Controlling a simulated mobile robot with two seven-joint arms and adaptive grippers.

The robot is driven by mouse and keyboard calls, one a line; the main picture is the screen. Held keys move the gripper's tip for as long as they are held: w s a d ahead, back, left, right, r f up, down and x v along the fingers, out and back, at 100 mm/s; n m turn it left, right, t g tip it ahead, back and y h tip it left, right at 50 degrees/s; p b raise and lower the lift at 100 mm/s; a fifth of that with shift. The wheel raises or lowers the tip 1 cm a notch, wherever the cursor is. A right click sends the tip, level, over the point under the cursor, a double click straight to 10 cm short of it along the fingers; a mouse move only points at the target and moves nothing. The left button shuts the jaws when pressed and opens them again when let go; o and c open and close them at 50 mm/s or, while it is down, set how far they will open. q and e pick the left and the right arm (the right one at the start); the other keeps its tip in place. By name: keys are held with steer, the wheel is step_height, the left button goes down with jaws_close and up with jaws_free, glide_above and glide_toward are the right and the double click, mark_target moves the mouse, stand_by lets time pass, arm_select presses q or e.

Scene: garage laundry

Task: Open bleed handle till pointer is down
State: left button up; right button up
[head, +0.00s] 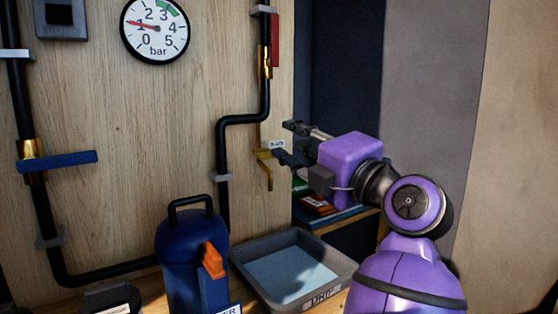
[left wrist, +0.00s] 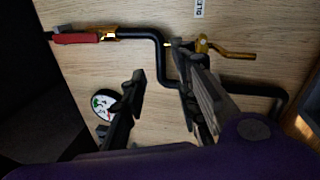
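The brass bleed valve (head: 266,170) is on the wood panel beside the black pipe, near a small white label (head: 277,145). In the left wrist view its brass handle (left wrist: 228,51) sticks out to the right, beyond one finger. My left gripper (head: 286,141) is open and empty, just right of the valve in the head view; its fingers are wide apart in the left wrist view (left wrist: 165,95). I cannot tell whether a finger touches the valve. The round gauge (head: 155,30) has its red pointer to the left, near 1 bar. My right gripper is not in view.
A red-handled valve (head: 275,42) is above on the pipe, and a blue lever (head: 62,161) is at left. A grey drip tray (head: 335,262) is below. A blue bottle (head: 180,250) with an orange part stands left of it. A shelf with books (head: 325,207) is behind.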

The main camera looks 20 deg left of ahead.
arm_select(q)
steer(key=m+g+h, duration=0.1)
steer(key=m+h, duration=0.1)
glide_toward(268, 154)
steer(key=w, duration=0.2)
steer(key=b+x, duration=0.2)
steer(key=x, duration=0.6)
steer(key=shift+a+f, duration=0.3)
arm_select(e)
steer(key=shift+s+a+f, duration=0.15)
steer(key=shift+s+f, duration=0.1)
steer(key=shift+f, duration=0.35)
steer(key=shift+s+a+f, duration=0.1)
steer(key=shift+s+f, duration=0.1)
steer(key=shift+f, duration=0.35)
arm_select(q)
steer(key=shift+s, duration=0.1)
steer(key=shift+c, duration=0.5)
jaws_close()
